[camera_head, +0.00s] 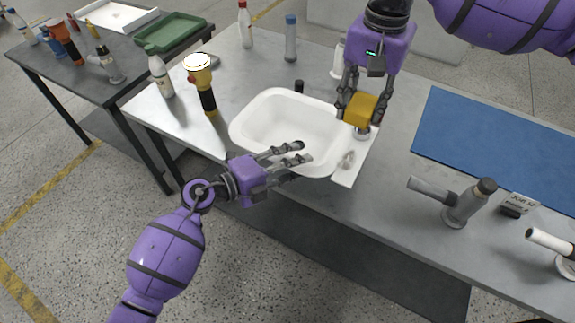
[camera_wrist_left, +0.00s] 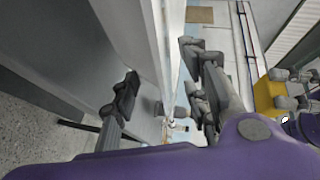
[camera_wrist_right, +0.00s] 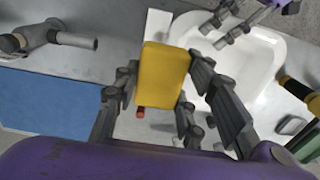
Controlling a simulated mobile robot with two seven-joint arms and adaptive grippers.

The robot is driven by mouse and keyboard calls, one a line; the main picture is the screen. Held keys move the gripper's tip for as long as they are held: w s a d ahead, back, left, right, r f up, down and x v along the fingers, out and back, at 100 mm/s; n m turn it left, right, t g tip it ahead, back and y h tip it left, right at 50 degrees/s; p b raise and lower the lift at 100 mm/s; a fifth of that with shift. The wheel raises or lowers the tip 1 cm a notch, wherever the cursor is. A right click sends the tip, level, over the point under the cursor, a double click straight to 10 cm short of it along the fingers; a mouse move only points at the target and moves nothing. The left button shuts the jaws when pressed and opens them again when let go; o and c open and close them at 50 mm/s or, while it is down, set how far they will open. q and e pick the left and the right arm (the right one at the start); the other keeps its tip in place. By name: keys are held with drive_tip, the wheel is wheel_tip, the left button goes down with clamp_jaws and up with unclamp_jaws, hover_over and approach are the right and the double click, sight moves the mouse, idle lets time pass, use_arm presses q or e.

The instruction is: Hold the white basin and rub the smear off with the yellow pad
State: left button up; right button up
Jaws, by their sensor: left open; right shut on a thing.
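The white basin (camera_head: 262,128) sits at the near edge of the grey table. My left gripper (camera_head: 292,162) is open at its near side, with some fingers over the near rim and another low outside it. I cannot tell whether they touch the basin. My right gripper (camera_head: 358,108) is shut on the yellow pad (camera_head: 361,109), above the basin's right end. The pad also shows between the fingers in the right wrist view (camera_wrist_right: 163,75). A greyish patch (camera_head: 347,160) on the white surface right of the basin may be the smear; I cannot tell for sure.
A yellow-and-black flashlight (camera_head: 204,85) and a white bottle (camera_head: 159,73) stand left of the basin. A blue mat (camera_head: 490,140) lies to the right. A grey metal fitting (camera_head: 459,203) stands at the near right. A side table holds a green tray (camera_head: 174,32).

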use_arm(q)
drive_tip(key=shift+c, duration=0.4)
clamp_jaws()
unclamp_jaws()
clamp_jaws()
idle(0.3)
drive_tip(key=shift+s+f, duration=0.1)
drive_tip(key=shift+f, duration=0.05)
idle(0.9)
